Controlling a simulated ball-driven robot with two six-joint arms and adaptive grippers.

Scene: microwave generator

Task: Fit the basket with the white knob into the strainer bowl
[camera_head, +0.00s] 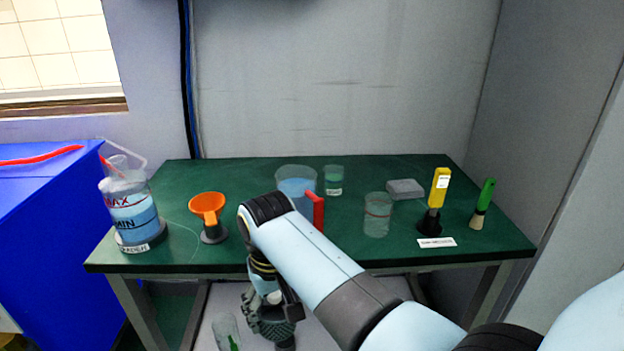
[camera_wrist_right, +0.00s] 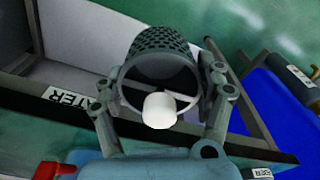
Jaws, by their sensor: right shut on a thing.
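My right gripper (camera_head: 268,308) is in front of the table's near edge, low in the head view. It is shut on a dark mesh basket (camera_head: 272,324), which has a white knob (camera_head: 275,297). In the right wrist view, the gripper's fingers (camera_wrist_right: 163,82) stand either side of the basket (camera_wrist_right: 165,45), and the white knob (camera_wrist_right: 159,110) shows at its open end. No strainer bowl can be made out for certain. An orange bowl (camera_head: 207,202) on a dark stand is at the table's left; whether it is the strainer bowl I cannot tell. My left gripper is not in view.
The green table (camera_head: 260,245) holds a jar with blue liquid (camera_head: 135,215), a blue-filled beaker (camera_head: 296,182), glass cups (camera_head: 377,215), a grey block (camera_head: 405,188), and yellow (camera_head: 440,187) and green-handled (camera_head: 486,195) tools. A glass (camera_head: 226,332) is below. A blue cabinet (camera_head: 45,240) stands left.

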